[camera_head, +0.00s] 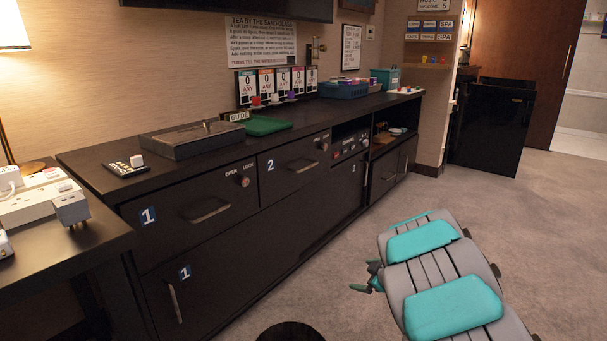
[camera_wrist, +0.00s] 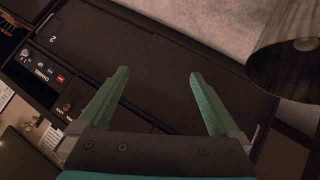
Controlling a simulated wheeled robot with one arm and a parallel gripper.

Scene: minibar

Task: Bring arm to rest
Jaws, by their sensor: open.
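My gripper (camera_wrist: 158,78) is open and empty in the wrist view, its two green fingers spread well apart. The dark front of the cabinet (camera_wrist: 150,50) shows behind and between the fingers. In the head view my grey and teal arm reaches in from the lower right, over the carpet. The gripper (camera_head: 366,281) shows there only in part, small and teal at the left side of the arm. It is apart from the cabinet front (camera_head: 250,240).
The long black minibar counter (camera_head: 290,120) runs along the wall, with a grey tray (camera_head: 192,140), a green cloth (camera_head: 265,126) and a blue basket (camera_head: 343,90) on it. A desk (camera_head: 85,235) with a white power strip (camera_head: 35,203) stands at left. Carpet (camera_head: 500,200) is clear at right.

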